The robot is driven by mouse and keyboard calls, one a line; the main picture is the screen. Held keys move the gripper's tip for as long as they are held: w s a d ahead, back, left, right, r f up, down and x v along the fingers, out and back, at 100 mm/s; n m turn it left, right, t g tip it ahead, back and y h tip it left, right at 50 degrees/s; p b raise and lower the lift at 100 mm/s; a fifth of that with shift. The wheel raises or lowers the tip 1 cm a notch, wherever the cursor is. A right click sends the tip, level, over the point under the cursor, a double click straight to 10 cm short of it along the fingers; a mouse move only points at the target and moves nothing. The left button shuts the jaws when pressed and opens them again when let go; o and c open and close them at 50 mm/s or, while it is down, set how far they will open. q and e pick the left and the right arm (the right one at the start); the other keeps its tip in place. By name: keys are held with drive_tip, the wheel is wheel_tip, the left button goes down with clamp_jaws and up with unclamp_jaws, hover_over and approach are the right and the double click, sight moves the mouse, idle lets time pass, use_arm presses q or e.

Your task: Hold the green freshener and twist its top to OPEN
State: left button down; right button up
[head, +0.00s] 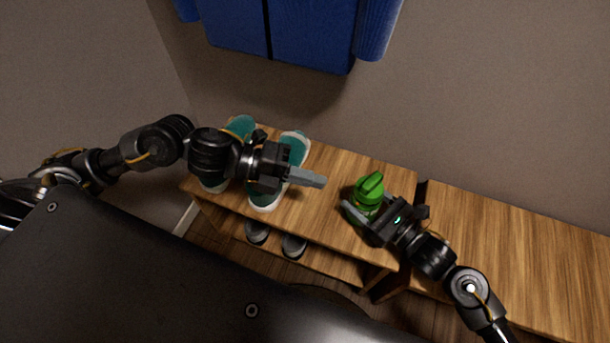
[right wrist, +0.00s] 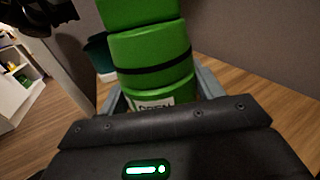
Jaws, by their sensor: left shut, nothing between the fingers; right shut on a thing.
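The green freshener (head: 368,193) stands on the wooden bench, with a ridged green top (head: 371,183). In the right wrist view its green body (right wrist: 152,57) shows dark bands and a partly hidden white label (right wrist: 155,104) with lettering. My right gripper (head: 359,213) is shut on the freshener's lower body, its fingers on either side. My left gripper (head: 318,180) is shut and empty, to the left of the freshener and apart from it. In the right wrist view, a dark part at the top left is likely my left arm.
The wooden bench (head: 330,208) runs along the wall. A pair of teal and white shoes (head: 295,148) stands on it under my left arm. Grey shoes (head: 293,246) sit on the shelf below. Blue clothing (head: 285,30) hangs above. The bench's right section (head: 520,250) is clear.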

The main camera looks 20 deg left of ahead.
sight(364, 189)
use_arm(q)
drive_tip(key=c, duration=2.1)
unclamp_jaws()
drive_tip(key=shift+s+a+r, duration=0.2)
drive_tip(key=shift+a, duration=0.35)
drive_tip(key=o, duration=0.5)
drive_tip(key=shift+c, duration=0.2)
drive_tip(key=shift+o, duration=1.3)
drive_tip(key=shift+s+f, duration=0.2)
drive_tip(key=shift+o, duration=0.5)
drive_tip(key=s+d+f+n+g+h, duration=0.1)
drive_tip(key=s+d+f, duration=0.2)
drive_tip(key=s+d, duration=0.1)
drive_tip(key=shift+s+d+f+n, duration=0.2)
drive_tip(key=shift+s+n, duration=0.2)
drive_tip(key=shift+s, duration=0.45)
drive_tip(key=s+d+r+n+t, duration=0.3)
drive_tip(key=d+n+t, duration=0.6)
drive_tip(key=n, duration=0.7)
drive_tip(key=w+a+f+n+t+y, duration=0.3)
drive_tip(key=w+a+n+t+y, duration=0.25)
drive_tip(key=n+y, duration=0.4)
drive_tip(key=shift+n+g+h, duration=0.45)
drive_tip(key=shift+n+h, duration=0.2)
drive_tip(key=shift+h, duration=0.2)
drive_tip(key=x, duration=1.1)
drive_tip(key=shift+a+f, duration=0.15)
drive_tip(key=shift+a, duration=0.05)
